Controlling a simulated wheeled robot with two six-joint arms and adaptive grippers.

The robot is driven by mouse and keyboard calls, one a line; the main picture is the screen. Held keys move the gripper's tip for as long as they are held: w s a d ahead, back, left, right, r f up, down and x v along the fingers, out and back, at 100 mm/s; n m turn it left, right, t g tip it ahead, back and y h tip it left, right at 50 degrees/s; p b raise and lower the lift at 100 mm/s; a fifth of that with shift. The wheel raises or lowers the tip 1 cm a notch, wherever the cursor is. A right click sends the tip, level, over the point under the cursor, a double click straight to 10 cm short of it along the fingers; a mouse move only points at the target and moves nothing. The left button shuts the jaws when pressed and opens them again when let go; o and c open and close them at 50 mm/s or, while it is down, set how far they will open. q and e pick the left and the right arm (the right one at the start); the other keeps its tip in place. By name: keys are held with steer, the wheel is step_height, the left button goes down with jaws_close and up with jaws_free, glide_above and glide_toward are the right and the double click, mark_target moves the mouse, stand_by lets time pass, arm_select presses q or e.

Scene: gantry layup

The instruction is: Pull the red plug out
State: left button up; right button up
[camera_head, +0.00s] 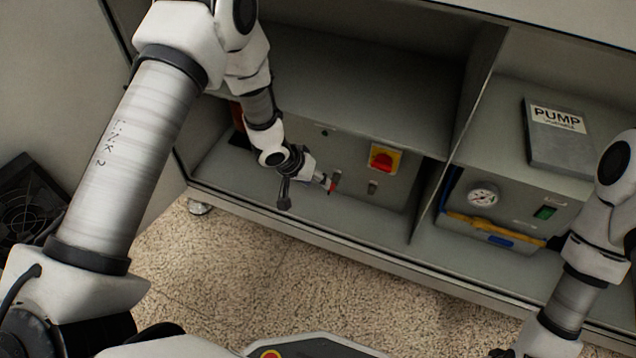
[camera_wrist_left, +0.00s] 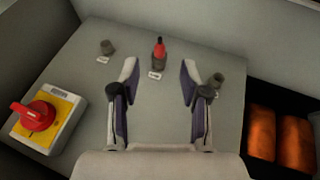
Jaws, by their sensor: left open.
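The red plug (camera_head: 331,186) is small and sits low on the front of the grey control box in the left bay of the cabinet. It also shows in the left wrist view (camera_wrist_left: 158,52), upright in that picture, with a dark tip and a small white label below it. My left gripper (camera_wrist_left: 159,76) is open and empty, its two fingers spread on either side of the line to the plug. The plug appears just beyond the fingertips, not touched. In the head view my left gripper (camera_head: 307,175) hides part of the box. My right gripper is mostly cut off at the bottom right.
Grey connectors (camera_wrist_left: 107,47) (camera_wrist_left: 216,80) flank the plug. A red rotary switch on a yellow plate (camera_head: 384,159) is on the same box. A divider (camera_head: 436,200) separates the right bay, which holds a gauge (camera_head: 483,197) and a PUMP binder (camera_head: 558,137). Orange items (camera_wrist_left: 280,138) sit beside the box.

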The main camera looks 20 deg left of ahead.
mark_target(332, 186)
arm_select(q)
steer(key=b+x, duration=0.3)
steer(key=x, duration=0.4)
steer(key=shift+f, duration=0.2)
jaws_close()
